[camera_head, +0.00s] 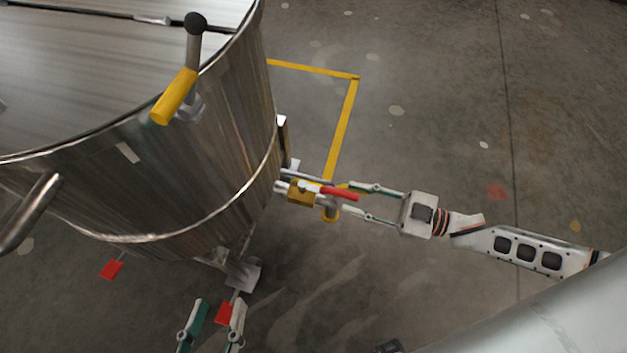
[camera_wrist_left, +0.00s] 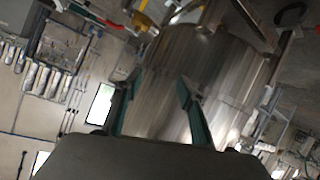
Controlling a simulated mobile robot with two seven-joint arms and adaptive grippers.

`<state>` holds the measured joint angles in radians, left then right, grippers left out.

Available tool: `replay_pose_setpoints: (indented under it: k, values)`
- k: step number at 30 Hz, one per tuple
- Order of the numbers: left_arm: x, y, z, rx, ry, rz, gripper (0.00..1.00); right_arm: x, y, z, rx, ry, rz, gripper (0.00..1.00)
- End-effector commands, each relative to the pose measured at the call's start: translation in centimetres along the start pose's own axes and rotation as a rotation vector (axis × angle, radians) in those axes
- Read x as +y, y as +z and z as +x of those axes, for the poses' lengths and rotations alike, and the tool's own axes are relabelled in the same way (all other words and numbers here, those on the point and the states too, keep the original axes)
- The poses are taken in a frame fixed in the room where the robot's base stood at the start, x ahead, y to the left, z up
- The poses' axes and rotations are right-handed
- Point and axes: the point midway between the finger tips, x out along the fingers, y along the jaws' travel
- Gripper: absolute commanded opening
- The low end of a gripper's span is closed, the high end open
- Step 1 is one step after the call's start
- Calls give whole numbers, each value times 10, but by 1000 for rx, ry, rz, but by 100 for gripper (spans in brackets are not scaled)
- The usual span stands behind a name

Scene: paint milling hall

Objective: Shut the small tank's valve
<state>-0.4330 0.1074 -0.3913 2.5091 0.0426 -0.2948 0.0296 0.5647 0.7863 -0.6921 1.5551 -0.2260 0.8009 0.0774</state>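The steel tank (camera_head: 215,160) stands at the left of the head view. Its valve has a brass body (camera_head: 301,192) on a short pipe at the tank's lower right side. The valve's red lever (camera_head: 340,194) points right, away from the tank, roughly in line with the pipe. My right gripper (camera_head: 343,198) comes from the right with fingers apart, one on either side of the lever; I cannot tell whether they touch it. My left gripper (camera_head: 219,302) is open and apparently empty below the tank; its spread fingers also show in the left wrist view (camera_wrist_left: 158,84).
A yellow-handled lever (camera_head: 175,96) with a black knob is at the tank's rim. A bare metal handle (camera_head: 30,212) sticks out at left. Yellow tape (camera_head: 343,125) marks the floor, which is clear at upper right.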

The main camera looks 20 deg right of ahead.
Motion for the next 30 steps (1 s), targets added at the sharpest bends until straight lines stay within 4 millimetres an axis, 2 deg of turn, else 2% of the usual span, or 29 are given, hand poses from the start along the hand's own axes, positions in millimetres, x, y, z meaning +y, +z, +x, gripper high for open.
replay_pose_setpoints:
  k: [4,15,21,28,29,30]
  values:
    - [2,1,0,2,3,-20,40,1,0,13,5,-2,-1,30]
    - [12,7,2,7,16,-101,40,0,0,66,4,-2,1,30]
    - [14,7,2,12,20,-121,40,1,-1,77,3,-1,-1,30]
    - [14,6,2,14,21,-122,40,1,-1,78,3,-1,-1,30]
    - [14,6,2,14,21,-122,40,1,-1,78,3,-1,-1,24]
    - [14,6,2,14,21,-122,40,1,-1,78,3,-1,-1,14]
